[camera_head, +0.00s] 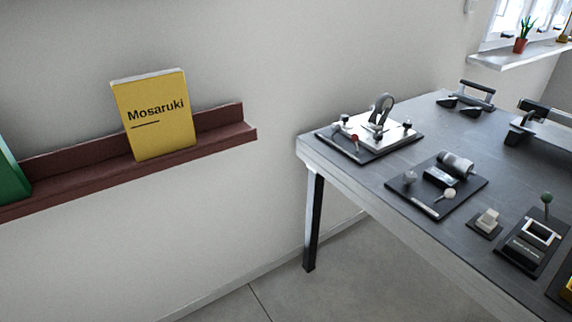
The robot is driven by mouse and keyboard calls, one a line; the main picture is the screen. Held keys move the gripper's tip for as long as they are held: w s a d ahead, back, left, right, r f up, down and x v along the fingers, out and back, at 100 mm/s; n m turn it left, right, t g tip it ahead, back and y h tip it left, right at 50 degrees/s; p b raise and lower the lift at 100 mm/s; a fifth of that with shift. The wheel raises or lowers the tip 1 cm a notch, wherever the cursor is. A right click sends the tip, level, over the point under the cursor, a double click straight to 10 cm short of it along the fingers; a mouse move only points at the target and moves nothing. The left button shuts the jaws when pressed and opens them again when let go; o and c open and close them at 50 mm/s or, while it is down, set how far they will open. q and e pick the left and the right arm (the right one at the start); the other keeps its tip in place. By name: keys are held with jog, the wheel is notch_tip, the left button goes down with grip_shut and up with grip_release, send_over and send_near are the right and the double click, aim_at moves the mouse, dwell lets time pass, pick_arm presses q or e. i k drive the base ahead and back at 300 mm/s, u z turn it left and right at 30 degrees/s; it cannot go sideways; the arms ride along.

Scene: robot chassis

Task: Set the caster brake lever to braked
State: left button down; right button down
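No gripper of mine shows in the head view. Several small mechanisms stand on the dark grey table (350,168) at the right. At its near left corner a plate (332,137) bears a grey upright curved part (386,104), a red knob (355,139) and dark knobs. This may be the caster, but I cannot tell for sure. Beside it a dark plate (466,189) bears a grey cylinder (456,163) and pale round knobs. The caster brake lever and its position are too small to make out.
A dark red wall shelf (85,173) holds a yellow book (158,126) and a green item (10,172). Floor (285,290) lies clear before the table.

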aim_at(354, 137)
jog(key=u, duration=0.25)
jog(key=k, duration=0.55)
jog(key=u, duration=0.85)
jog(key=i, duration=1.85)
jog(key=z, duration=1.15)
jog(key=i, duration=0.25)
jog(key=z, duration=0.25)
